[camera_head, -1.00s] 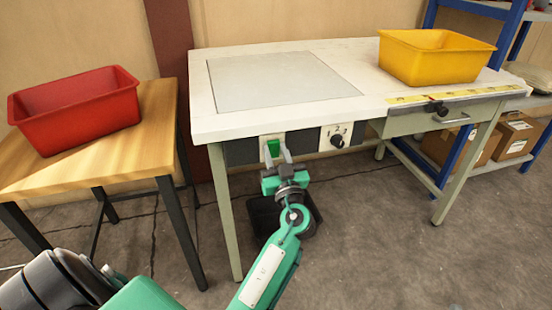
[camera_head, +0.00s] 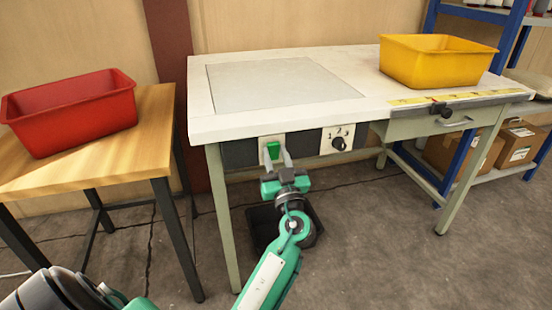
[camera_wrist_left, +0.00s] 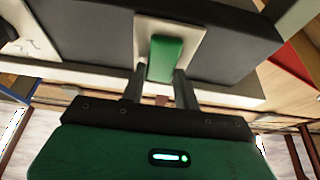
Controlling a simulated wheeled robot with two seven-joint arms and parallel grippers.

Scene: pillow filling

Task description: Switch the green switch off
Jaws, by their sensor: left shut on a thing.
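The green switch (camera_head: 273,150) sits on a pale plate on the dark front panel of the white-topped table (camera_head: 290,115). It also shows in the left wrist view (camera_wrist_left: 164,58), between the two fingertips. My left gripper (camera_head: 276,158) reaches it from below and in front, its grey fingers on either side, shut on it. The switch's exact tilt is hard to read. My right gripper is not in view.
A numbered dial (camera_head: 339,143) is right of the switch. A yellow bin (camera_head: 437,65) stands on the table, above a drawer (camera_head: 440,122). A red bin (camera_head: 70,115) is on a wooden table (camera_head: 90,165) at left. A dark bin (camera_head: 262,228) is on the floor below.

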